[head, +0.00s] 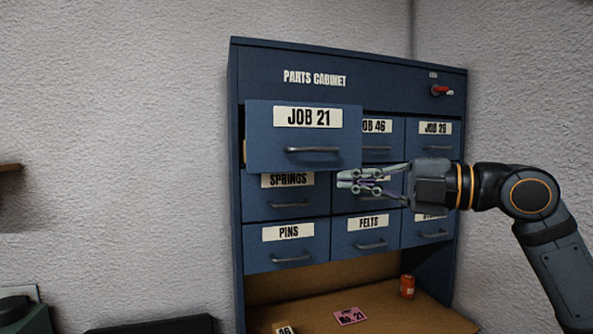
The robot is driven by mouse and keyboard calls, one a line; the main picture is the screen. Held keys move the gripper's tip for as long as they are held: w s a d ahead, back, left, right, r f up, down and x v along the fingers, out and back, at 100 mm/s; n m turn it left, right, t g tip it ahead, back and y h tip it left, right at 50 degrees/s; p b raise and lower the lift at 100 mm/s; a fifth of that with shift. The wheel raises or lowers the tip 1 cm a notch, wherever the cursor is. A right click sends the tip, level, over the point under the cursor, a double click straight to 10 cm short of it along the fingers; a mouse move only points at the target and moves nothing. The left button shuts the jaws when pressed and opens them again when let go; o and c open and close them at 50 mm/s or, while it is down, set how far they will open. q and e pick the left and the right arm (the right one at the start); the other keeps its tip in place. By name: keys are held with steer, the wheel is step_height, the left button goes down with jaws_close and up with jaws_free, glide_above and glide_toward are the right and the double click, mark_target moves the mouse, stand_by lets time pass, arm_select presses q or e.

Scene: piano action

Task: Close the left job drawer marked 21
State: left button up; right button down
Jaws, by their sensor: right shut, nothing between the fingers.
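The job drawer marked 21 (270,145) is at the top left of the blue parts cabinet (262,65). It stands pulled out, its front well forward of the other drawers. Its dark bar handle (313,150) is on the front, right of centre. My right gripper (342,181) is shut and empty. In the picture it is just below the drawer's lower right corner, in front of the middle-row drawers; I cannot tell whether it touches anything. My left gripper is not in view.
The drawers marked Job 46 (398,127), Job 28 (418,145), Springs (252,205), Pins (258,258) and Felts (345,245) look closed. A pink card (350,316) and an orange-red can (407,286) are on the wooden shelf (385,318). A red switch (440,91) is at the cabinet's top right.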

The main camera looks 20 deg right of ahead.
steer(key=p, duration=0.6)
glide_toward(274, 171)
steer(key=a, duration=0.3)
steer(key=w+p, duration=0.2)
steer(key=w, duration=0.1)
steer(key=shift+a, duration=0.1)
steer(key=shift+w+f, duration=0.25)
steer(key=shift+w, duration=0.25)
